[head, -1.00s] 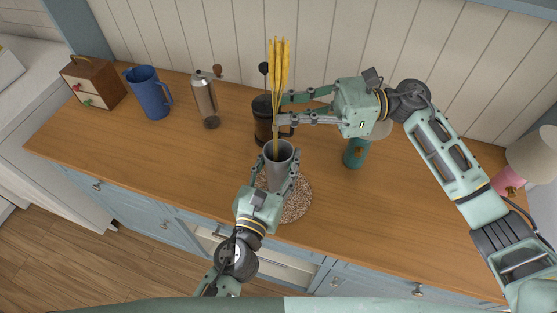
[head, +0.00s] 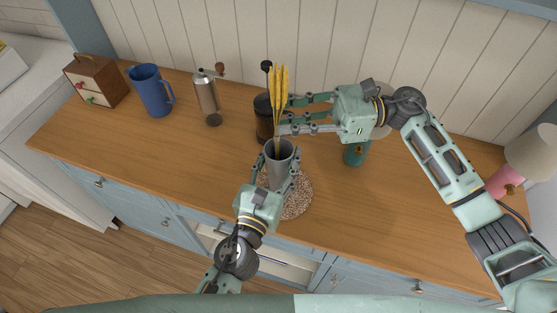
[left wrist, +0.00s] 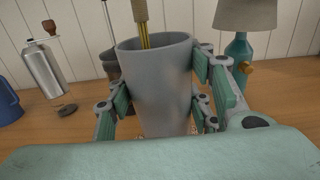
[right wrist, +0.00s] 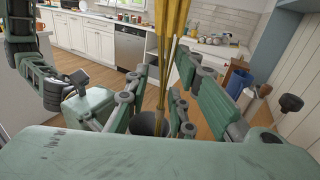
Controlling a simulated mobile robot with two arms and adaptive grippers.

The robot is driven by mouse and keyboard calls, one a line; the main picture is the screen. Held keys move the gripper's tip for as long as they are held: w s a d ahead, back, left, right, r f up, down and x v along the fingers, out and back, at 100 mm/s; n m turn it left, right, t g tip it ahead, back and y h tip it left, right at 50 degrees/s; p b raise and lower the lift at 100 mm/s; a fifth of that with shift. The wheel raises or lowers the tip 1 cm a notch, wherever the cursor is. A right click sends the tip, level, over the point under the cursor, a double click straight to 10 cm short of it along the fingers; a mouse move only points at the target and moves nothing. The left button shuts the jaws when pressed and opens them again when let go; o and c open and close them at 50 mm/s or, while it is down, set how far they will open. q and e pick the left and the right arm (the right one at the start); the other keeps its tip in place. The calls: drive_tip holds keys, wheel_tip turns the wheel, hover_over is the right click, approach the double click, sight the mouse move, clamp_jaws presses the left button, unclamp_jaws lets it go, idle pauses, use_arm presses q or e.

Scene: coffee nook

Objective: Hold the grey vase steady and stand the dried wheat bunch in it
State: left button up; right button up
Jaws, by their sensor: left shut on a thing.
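The grey vase (head: 281,172) stands upright on a round speckled mat (head: 297,205). My left gripper (head: 279,166) is shut on it, one finger on each side, as the left wrist view of the vase (left wrist: 157,85) shows. The yellow dried wheat bunch (head: 279,90) stands nearly upright, its stems (left wrist: 142,22) inside the vase's mouth; their lower ends are hidden. My right gripper (head: 283,115) is open around the stems above the rim. In the right wrist view, gaps show between its fingers and the wheat stems (right wrist: 165,70).
A French press (head: 264,118) stands just behind the vase. A teal lamp base (head: 355,154) is close under my right gripper. A metal grinder (head: 207,100), a blue pitcher (head: 150,92) and a wooden box (head: 95,82) stand left. The counter's right front is clear.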

drive_tip(key=shift+o, duration=0.5)
drive_tip(key=shift+s+f, duration=0.2)
drive_tip(key=shift+f, duration=0.75)
use_arm(q)
drive_tip(key=shift+w+d+f, duration=0.2)
drive_tip(key=shift+w+f, duration=0.15)
drive_tip(key=shift+w, duration=0.05)
drive_tip(key=shift+s+a+r, duration=0.1)
drive_tip(key=shift+s+a, duration=0.05)
use_arm(e)
drive_tip(key=w+d+r, duration=0.2)
drive_tip(key=d, duration=1)
use_arm(q)
drive_tip(key=o, duration=1.4)
